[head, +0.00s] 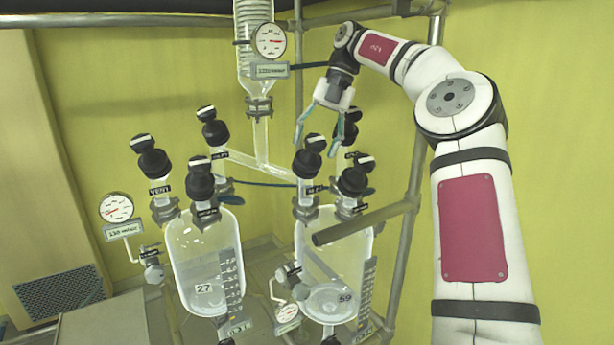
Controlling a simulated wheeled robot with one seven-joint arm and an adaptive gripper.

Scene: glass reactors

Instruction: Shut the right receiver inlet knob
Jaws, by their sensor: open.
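The right receiver (342,252) is a clear glass vessel marked 59, with several black knobs on top. A glass branch from the central column runs toward the knob at its upper left (308,160), which looks like the inlet knob; its small label is hard to read. This knob has a black cap with a white stripe. My gripper (315,148) points down with its fingers spread and appears around or just behind this knob's top. I cannot tell whether the fingers touch it. Nothing is seen held.
Other black knobs stand close by at the front right (354,182) and behind (348,125). A grey rail (365,222) crosses before the right receiver. The left receiver (205,260), marked 27, and a column with a gauge (270,41) stand near.

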